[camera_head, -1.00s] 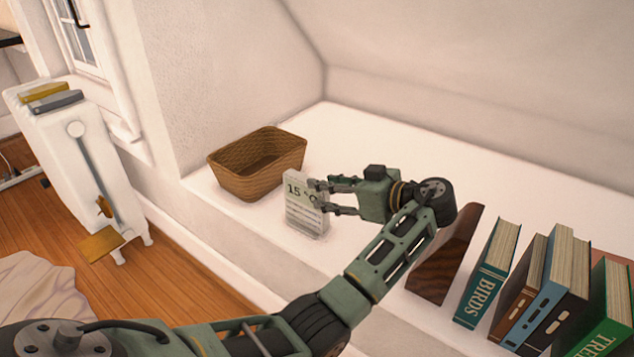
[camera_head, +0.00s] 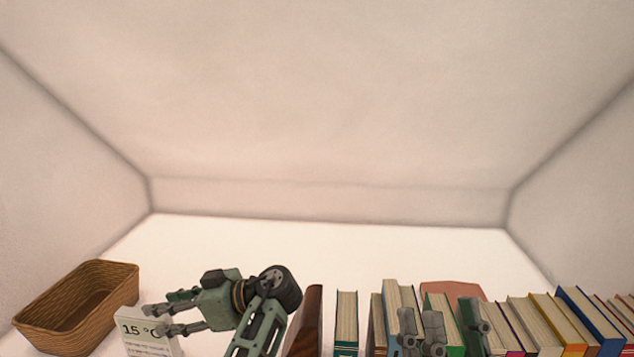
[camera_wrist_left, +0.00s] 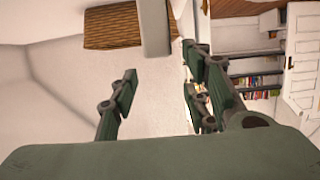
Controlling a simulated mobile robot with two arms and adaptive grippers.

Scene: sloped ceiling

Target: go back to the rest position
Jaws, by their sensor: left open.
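My left gripper (camera_head: 160,318) is open at the lower left of the head view, its fingers pointing left. A small pale card reading "15 °C" (camera_head: 140,335) stands by its fingertips; whether they touch it I cannot tell. In the left wrist view the two fingers (camera_wrist_left: 160,65) are spread apart, with a grey upright piece (camera_wrist_left: 154,25) showing beyond the gap. My right gripper (camera_head: 422,330) shows low in the head view, in front of the books. Its lower part is cut off, and its opening is unclear.
A woven basket (camera_head: 85,310) sits left of the card, and also shows in the left wrist view (camera_wrist_left: 115,28). A dark wooden bookend (camera_head: 310,315) and a row of books (camera_head: 550,315) stand to the right. The white ledge (camera_head: 300,245) behind is bare under a sloped ceiling.

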